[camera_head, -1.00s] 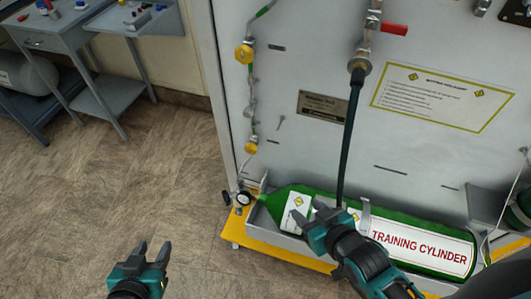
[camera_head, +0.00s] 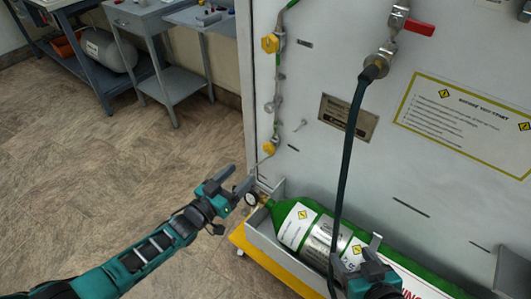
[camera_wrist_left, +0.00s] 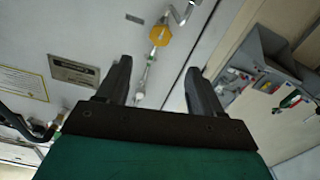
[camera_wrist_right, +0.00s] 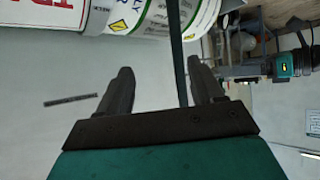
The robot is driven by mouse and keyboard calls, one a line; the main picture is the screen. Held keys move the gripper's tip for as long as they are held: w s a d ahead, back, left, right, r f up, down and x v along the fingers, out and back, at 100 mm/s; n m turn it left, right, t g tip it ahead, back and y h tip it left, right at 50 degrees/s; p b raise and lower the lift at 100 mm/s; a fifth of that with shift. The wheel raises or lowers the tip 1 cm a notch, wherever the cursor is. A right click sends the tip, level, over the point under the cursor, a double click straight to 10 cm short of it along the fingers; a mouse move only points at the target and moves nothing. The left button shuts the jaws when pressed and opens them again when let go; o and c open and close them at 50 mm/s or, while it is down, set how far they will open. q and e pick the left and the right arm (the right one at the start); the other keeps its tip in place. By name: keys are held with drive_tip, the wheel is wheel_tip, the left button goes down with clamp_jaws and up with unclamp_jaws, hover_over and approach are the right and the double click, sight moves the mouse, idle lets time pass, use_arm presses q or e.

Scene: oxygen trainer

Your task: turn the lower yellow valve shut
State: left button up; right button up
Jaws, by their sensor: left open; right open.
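The lower yellow valve (camera_head: 270,147) sits on the thin pipe along the panel's left edge. In the left wrist view the yellow valve (camera_wrist_left: 160,35) shows beyond the fingertips, near the top, apart from them. My left gripper (camera_head: 240,181) is open and empty, just below and left of the lower valve in the head view. My right gripper (camera_head: 357,256) is open by the lying cylinder. Its view shows the dark hose (camera_wrist_right: 178,50) passing behind or between its fingers; I cannot tell which.
An upper yellow valve (camera_head: 270,43) is on the same pipe. A gauge (camera_head: 251,198) lies close to the left fingers. The green cylinder (camera_head: 285,215) rests in a tray on a yellow base (camera_head: 262,262). A red-handled valve (camera_head: 418,27) feeds the hose. Grey carts (camera_head: 178,80) stand behind left.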

sight(267, 149)
use_arm(q)
drive_tip(key=b+x, duration=0.4)
drive_tip(key=x, duration=0.7)
drive_tip(key=shift+f, duration=0.15)
drive_tip(key=shift+w+d, duration=0.25)
drive_tip(key=shift+w, duration=0.25)
use_arm(e)
drive_tip(key=shift+w+a+f+y, duration=0.15)
drive_tip(key=shift+w+a+f, duration=0.25)
drive_tip(key=shift+a, duration=0.15)
drive_tip(key=shift+w+a+f+y, duration=0.15)
drive_tip(key=shift+w+a+f, duration=0.15)
drive_tip(key=shift+a, duration=0.2)
use_arm(q)
drive_tip(key=shift+c, duration=0.2)
use_arm(e)
drive_tip(key=shift+d, duration=0.1)
use_arm(q)
drive_tip(key=c, duration=1)
use_arm(e)
drive_tip(key=shift+s+d+f, duration=0.1)
drive_tip(key=shift+s+f, duration=0.15)
drive_tip(key=shift+f, duration=0.15)
use_arm(q)
drive_tip(key=shift+b, duration=0.3)
